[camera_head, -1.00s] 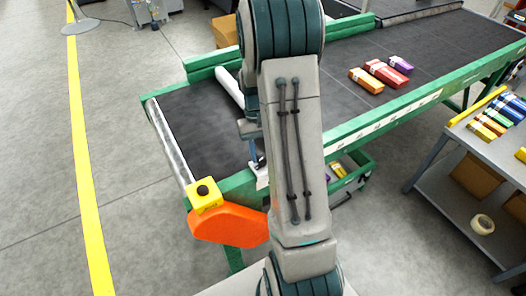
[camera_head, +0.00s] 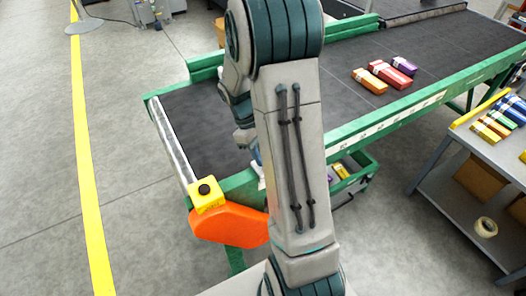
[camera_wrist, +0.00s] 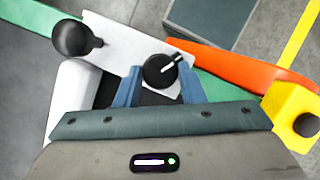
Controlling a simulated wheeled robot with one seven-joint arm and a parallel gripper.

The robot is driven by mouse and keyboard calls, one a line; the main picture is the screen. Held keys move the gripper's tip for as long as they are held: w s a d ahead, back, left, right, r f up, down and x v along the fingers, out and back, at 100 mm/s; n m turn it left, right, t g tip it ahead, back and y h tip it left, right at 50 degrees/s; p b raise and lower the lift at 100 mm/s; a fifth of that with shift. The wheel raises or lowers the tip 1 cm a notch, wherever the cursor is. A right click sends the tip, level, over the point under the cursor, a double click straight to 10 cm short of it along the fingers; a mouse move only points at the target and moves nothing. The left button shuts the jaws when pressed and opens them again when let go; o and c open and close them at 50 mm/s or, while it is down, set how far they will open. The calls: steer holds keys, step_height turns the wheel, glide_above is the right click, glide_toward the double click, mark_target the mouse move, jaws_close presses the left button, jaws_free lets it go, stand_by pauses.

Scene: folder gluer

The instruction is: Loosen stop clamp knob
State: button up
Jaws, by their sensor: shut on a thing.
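The stop clamp knob (camera_wrist: 158,71) is round and black with a white pointer mark, on a white plate (camera_wrist: 119,46) in the wrist view. My gripper (camera_wrist: 160,82) has its two blue fingers on either side of the knob and is shut on it. A black ball-shaped knob (camera_wrist: 76,38) on a short stem stands at the left end of the same plate. In the head view my arm hides the clamp knob and most of the gripper.
A dark conveyor belt (camera_head: 206,135) with a green frame carries several coloured boxes (camera_head: 390,74). An orange guard (camera_head: 228,225) and a yellow button box (camera_head: 206,194) are at its near left corner. A grey shelf cart (camera_head: 470,184) stands at the right.

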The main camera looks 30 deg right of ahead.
stand_by(0.3)
steer(key=o, duration=1)
steer(key=shift+r, duration=0.1)
steer(key=v, duration=1.3)
steer(key=shift+w+a+r+b, duration=0.15)
steer(key=shift+a+r+b, duration=0.05)
steer(key=shift+r+b, duration=0.1)
